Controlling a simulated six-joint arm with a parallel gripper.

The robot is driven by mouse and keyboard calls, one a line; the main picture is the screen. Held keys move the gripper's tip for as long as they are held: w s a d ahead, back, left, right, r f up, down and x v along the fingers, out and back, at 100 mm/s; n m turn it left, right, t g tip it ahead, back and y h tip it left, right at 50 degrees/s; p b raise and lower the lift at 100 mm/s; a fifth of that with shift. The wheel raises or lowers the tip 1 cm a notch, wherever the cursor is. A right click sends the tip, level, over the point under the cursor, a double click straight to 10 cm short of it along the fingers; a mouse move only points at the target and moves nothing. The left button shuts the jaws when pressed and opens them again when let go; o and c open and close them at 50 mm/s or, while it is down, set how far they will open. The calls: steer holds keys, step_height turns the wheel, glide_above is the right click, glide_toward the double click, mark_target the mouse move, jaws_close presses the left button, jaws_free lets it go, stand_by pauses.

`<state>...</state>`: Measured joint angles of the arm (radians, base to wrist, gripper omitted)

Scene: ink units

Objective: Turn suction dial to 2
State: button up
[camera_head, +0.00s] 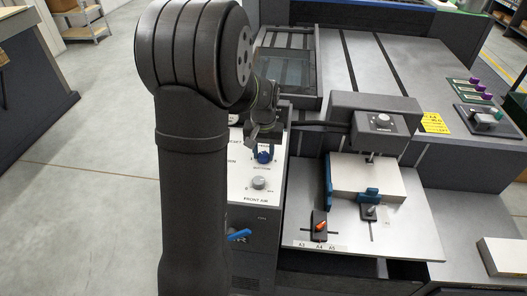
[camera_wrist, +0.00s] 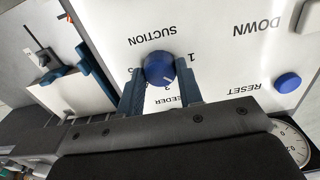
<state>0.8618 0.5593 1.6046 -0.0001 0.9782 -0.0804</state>
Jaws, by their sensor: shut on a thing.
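The suction dial is a round blue knob (camera_wrist: 159,69) on a white panel, between the words SUCTION and FEEDER in the wrist view. A white pointer mark shows near its lower right edge. The digits 1, 2 and 3 are partly visible around it. My gripper (camera_wrist: 160,84) has its two blue-grey fingers on either side of the knob and is shut on it. In the head view the blue knob (camera_head: 264,154) shows below my gripper (camera_head: 264,140), partly covered by it. The exact number that the pointer faces is hard to read.
A blue RESET button (camera_wrist: 288,82) and a gauge (camera_wrist: 291,143) sit to the right in the wrist view. A grey FRONT AIR knob (camera_head: 259,183) and a blue lever (camera_head: 239,235) are below in the head view. A paper stack (camera_head: 365,178) lies to the right.

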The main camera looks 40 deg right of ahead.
mark_target(263, 155)
stand_by(0.3)
steer(key=o, duration=1)
step_height(263, 155, up, 18)
steer(key=shift+f, duration=0.2)
step_height(263, 155, down, 18)
steer(key=shift+r, duration=0.2)
stand_by(0.5)
steer(key=shift+r, duration=0.1)
